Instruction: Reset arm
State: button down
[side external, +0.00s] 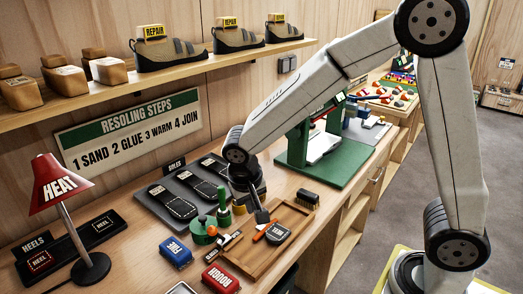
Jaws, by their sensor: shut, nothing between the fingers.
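My gripper (262,217) points down over the workbench at the centre of the side external view. It is shut with nothing in it. Its fingertips are close to the left part of a wooden tray (250,268), beside an orange tool (263,231) and a dark grey labelled piece (278,234). I cannot tell whether the fingertips touch anything.
Left of the gripper stand a green pot (203,236), a blue block (176,252) and a red block (220,279). Behind lie dark soles (172,202) on a mat. A green press (298,150) stands behind right; a red lamp (60,184) stands left.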

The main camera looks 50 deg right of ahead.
jog(key=s+d+f+n+t+y, duration=0.2)
jog(key=s+d+n, duration=0.3)
jog(key=s, duration=0.4)
jog(key=shift+s+f+y, duration=0.15)
jog(key=shift+s+y, duration=0.05)
jog(key=shift+y, duration=0.1)
